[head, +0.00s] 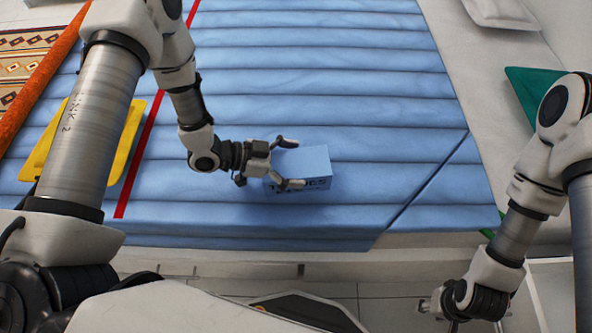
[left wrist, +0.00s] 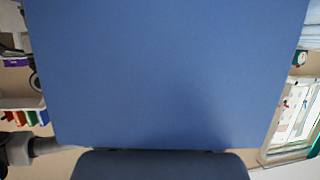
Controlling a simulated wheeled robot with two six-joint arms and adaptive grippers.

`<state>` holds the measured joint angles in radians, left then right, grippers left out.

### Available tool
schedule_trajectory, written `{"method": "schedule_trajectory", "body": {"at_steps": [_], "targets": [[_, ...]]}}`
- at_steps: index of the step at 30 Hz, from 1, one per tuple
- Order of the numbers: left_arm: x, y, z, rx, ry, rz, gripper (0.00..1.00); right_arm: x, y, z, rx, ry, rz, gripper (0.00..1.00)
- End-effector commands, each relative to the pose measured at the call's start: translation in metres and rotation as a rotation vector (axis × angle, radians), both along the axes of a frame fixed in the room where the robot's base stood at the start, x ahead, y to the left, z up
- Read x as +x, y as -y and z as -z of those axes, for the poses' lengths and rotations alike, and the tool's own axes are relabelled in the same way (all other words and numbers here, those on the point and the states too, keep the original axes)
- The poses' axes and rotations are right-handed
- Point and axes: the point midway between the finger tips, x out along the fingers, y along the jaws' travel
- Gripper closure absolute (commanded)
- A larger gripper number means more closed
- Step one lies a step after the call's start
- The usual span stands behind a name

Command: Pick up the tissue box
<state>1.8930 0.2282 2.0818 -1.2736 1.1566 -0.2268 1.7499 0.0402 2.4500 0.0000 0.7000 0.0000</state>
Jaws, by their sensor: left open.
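The tissue box (head: 318,160) is a light blue box with dark lettering on its near side, lying on the blue quilted bed cover. My left gripper (head: 291,164) is at its left end, open, with one finger by the far side and one by the near side. The near finger hides part of the lettering; whether either finger touches the box cannot be told. In the left wrist view a plain blue face, apparently the box (left wrist: 165,75), fills most of the picture. My right gripper (head: 428,304) is low at the right, off the bed; its jaws are too small to read.
The blue bed cover (head: 330,60) is clear around the box. A red stripe (head: 150,120) and a yellow item (head: 130,140) lie left. A green item (head: 535,90) and a white pillow (head: 500,12) lie right. The bed's front edge is near the box.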

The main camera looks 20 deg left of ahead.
Motion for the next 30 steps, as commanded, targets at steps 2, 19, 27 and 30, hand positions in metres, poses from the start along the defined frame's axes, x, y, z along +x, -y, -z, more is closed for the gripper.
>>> {"method": "schedule_trajectory", "body": {"at_steps": [2, 19, 27, 30], "targets": [[0.000, 0.000, 0.000, 0.000, 0.000, -0.001, 0.00, 0.000, 0.000, 0.000, 0.000, 0.000, 0.000, 0.60], [0.000, 0.000, -0.001, 0.000, 0.000, -0.001, 0.59, 0.000, 0.000, -0.001, 0.000, 0.000, 0.000, 0.60], [0.000, 0.000, -0.023, -0.002, 0.001, -0.001, 0.59, 0.000, 0.000, -0.006, 0.000, 0.000, 0.000, 0.60], [0.000, 0.000, -0.039, -0.002, 0.002, -0.002, 0.59, 0.000, 0.000, -0.010, 0.000, 0.000, 0.000, 0.60]]}}
